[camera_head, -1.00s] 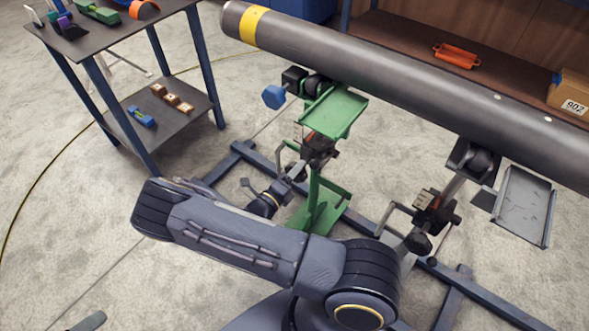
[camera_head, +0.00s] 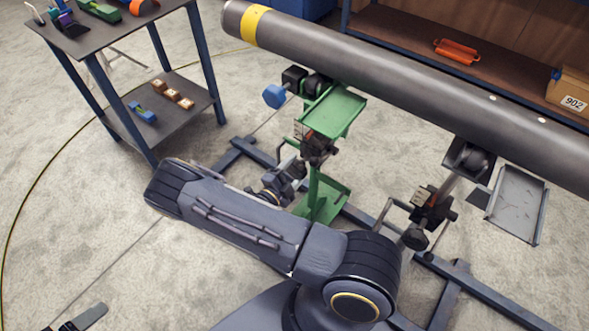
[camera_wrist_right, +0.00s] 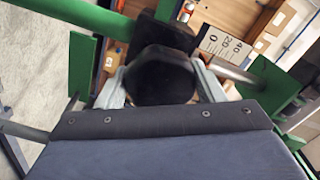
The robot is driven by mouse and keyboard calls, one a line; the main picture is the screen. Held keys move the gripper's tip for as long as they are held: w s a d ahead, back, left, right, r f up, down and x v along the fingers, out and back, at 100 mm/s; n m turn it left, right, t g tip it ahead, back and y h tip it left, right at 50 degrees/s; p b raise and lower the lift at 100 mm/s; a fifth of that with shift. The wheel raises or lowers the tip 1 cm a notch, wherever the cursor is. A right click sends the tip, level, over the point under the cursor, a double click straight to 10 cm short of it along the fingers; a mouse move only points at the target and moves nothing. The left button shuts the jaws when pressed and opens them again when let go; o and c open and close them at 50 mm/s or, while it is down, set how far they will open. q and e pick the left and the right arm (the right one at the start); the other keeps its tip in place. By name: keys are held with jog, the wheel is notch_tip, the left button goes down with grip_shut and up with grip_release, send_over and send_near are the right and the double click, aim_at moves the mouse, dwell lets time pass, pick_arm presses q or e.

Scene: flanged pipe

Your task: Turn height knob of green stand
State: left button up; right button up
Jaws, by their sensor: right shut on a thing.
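The green stand (camera_head: 334,111) is upright under the dark pipe (camera_head: 400,82), with its green foot on the floor frame. My right gripper (camera_head: 298,169) is at the side of the stand's post, below its green tray. In the right wrist view, the black height knob (camera_wrist_right: 163,82) sits between the two pale fingers, which are shut on it from both sides. A scale plate with numbers (camera_wrist_right: 222,45) shows just beyond the knob. In the head view I cannot make out the knob apart from the gripper. A grey part, likely of my left gripper (camera_head: 84,318), shows at the bottom left; its fingers are unclear.
A second, grey stand (camera_head: 432,205) holds the pipe to the right, with a grey tray (camera_head: 517,204) beside it. A blue knob (camera_head: 275,96) juts left of the green stand. A dark shelf table (camera_head: 110,38) stands at the left. Open floor lies between.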

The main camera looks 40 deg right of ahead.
jog(key=shift+n, duration=0.4)
jog(key=o, duration=1)
jog(key=v, duration=0.8)
jog(key=shift+d, duration=0.1)
